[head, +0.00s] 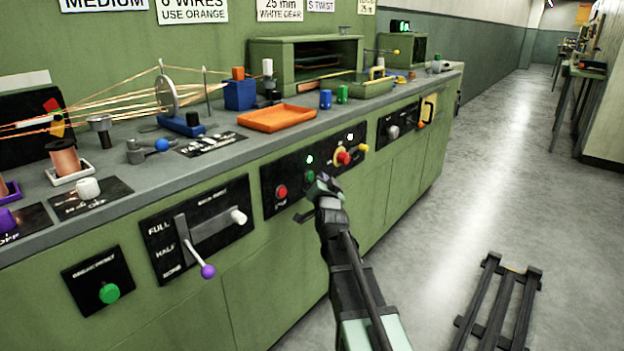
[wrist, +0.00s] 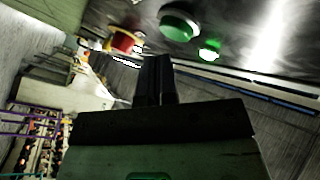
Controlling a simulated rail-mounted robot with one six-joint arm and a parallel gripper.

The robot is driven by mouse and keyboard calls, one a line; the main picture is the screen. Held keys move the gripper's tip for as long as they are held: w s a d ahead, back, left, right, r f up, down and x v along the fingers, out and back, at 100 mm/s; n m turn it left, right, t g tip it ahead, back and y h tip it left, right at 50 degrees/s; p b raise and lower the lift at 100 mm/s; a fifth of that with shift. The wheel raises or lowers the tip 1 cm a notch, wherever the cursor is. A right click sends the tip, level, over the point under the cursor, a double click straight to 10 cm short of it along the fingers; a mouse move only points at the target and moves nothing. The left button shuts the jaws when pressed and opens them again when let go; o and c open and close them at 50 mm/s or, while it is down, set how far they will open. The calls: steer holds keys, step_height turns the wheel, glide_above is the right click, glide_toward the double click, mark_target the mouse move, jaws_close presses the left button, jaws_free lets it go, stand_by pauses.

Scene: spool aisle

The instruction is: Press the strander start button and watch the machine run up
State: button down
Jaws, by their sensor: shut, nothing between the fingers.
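The strander's black start/stop panel (head: 268,208) is on the front of the green machine in the head view. It carries a red button (head: 281,191) at left and a green button (head: 310,176) beside it, with a small lit green lamp (head: 309,160) above. My gripper (head: 322,186) is shut and empty, close to the green button and partly in front of the panel. Whether the fingertips touch the green button, I cannot tell.
A red knob on a yellow base (head: 343,157) and a yellow knob (head: 364,148) are right of the green button. A purple-tipped lever (head: 207,271) and a green brake button (head: 109,293) are to the left.

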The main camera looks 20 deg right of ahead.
steer(key=s+d, duration=0.1)
steer(key=s, duration=0.2)
steer(key=s+d, duration=0.1)
steer(key=s, duration=0.1)
steer(key=shift+d, duration=0.35)
steer(key=s+f+n+g, duration=0.35)
steer(key=f+g, duration=0.35)
steer(key=f, duration=0.3)
steer(key=s+a+f+n+g+y+p, duration=0.1)
steer(key=s+a+f+n+g+y, duration=0.25)
steer(key=s+a+f+g, duration=0.5)
steer(key=s+a+r+n+g+y+p, duration=0.2)
steer(key=s+a+r+n+g+p, duration=0.15)
steer(key=s+a, duration=1)
step_height(320, 180, up, 36)
steer(key=w+p, duration=0.1)
steer(key=p, duration=3.5)
steer(key=shift+w+r, duration=0.15)
